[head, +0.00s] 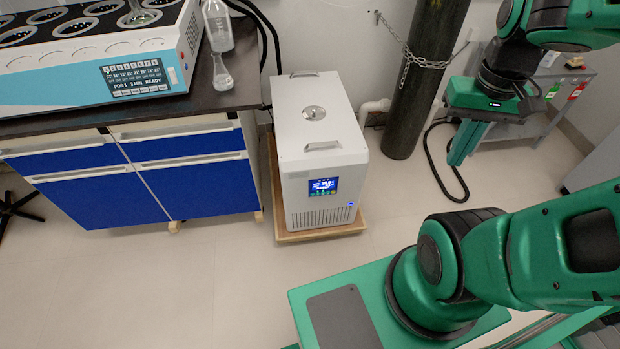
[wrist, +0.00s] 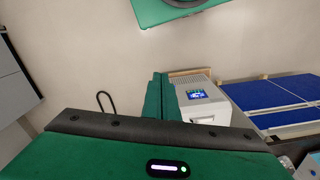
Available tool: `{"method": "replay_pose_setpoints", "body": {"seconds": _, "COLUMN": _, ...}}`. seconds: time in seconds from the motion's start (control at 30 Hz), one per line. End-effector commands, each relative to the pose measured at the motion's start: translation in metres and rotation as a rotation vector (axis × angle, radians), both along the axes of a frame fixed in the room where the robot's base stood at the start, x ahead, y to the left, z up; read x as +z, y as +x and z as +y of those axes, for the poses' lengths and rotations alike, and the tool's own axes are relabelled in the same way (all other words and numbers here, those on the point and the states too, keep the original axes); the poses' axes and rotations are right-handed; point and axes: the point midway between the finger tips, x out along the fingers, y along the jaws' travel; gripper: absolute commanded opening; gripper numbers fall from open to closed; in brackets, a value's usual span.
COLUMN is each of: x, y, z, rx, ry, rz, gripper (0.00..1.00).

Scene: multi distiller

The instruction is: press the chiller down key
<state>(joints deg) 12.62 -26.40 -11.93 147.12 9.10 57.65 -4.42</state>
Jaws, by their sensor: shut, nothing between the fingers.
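In the wrist view the shut fingers (wrist: 158,92) stand just beside the chiller's image.
A bench with blue drawers (head: 150,170) stands left of the chiller and carries a distiller unit (head: 100,60) and glass flasks (head: 222,75). A dark chained gas cylinder (head: 425,80) stands behind, between chiller and gripper. A grey cart (head: 540,120) is behind my gripper.

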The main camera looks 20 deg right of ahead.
Motion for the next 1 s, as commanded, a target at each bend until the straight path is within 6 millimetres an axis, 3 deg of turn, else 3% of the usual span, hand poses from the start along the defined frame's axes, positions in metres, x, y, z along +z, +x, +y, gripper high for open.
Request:
{"method": "replay_pose_setpoints", "body": {"seconds": 0.47, "x": -0.068, "y": 0.096, "z": 0.001, "rx": 0.511, "ry": -0.012, "rz": -0.067, "gripper": 0.00}}
{"method": "replay_pose_setpoints", "body": {"seconds": 1.0, "x": -0.169, "y": 0.183, "z": 0.030, "rx": 1.028, "ry": 0.013, "rz": -0.221, "gripper": 0.00}}
